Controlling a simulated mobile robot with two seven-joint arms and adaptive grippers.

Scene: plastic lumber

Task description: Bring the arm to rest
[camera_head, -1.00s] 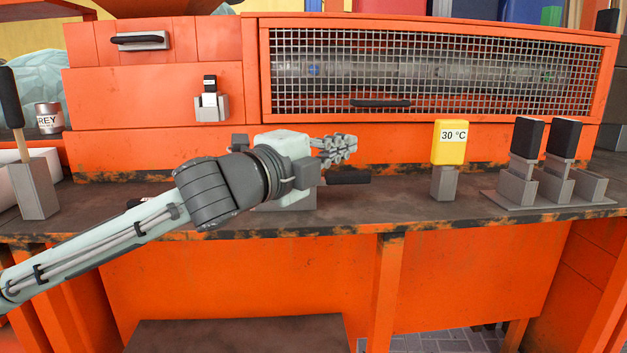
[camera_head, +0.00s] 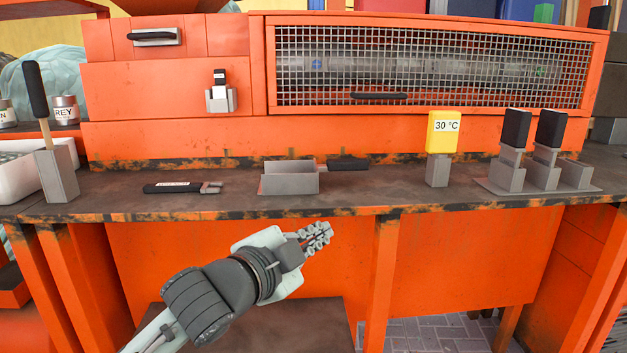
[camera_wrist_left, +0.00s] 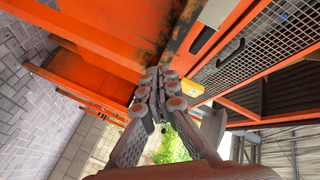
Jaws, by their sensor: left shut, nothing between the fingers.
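My left gripper (camera_head: 318,236) is in front of the orange workbench, below the front edge of its dark worktop (camera_head: 340,200) in the head view. Its fingers are together with nothing between them. It also shows in the left wrist view (camera_wrist_left: 160,92), fingers closed, with the bench edge beyond. My left arm comes in from the bottom left of the head view. My right gripper is not in view.
On the worktop stand a grey box with a black handle (camera_head: 289,180), a black-handled tool (camera_head: 182,188), a yellow 30 °C block (camera_head: 443,133) and a grey holder with black-topped pieces (camera_head: 538,180). A mesh-fronted cabinet (camera_head: 430,70) stands behind. An orange leg (camera_head: 382,285) is right of the gripper.

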